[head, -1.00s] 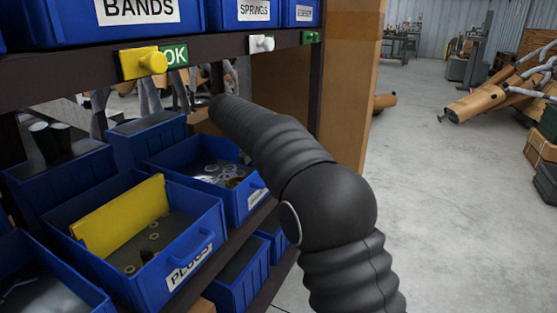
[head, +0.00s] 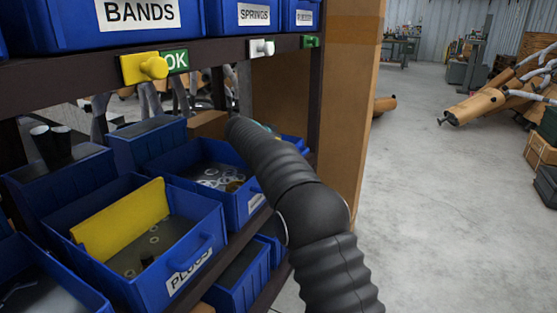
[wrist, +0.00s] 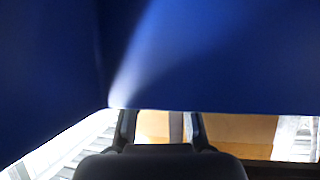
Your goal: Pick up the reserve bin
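Several blue bins stand on the shelf, and I cannot tell for sure which one is the reserve bin. In the wrist view a blue bin surface (wrist: 220,60) fills the upper part, very close to the camera. My gripper (wrist: 160,122) shows below it with its two fingers apart; the fingertips are cut off by the blue surface. In the head view my dark ribbed arm reaches into the shelf toward the back of the middle row, and its end is hidden there. A blue bin edge (head: 293,142) shows just right of the arm.
A bin labelled PLUGS (head: 190,272) with a yellow divider (head: 122,222) stands at the front left. Behind it is a bin of metal rings (head: 180,181). Open floor (head: 440,210) lies to the right.

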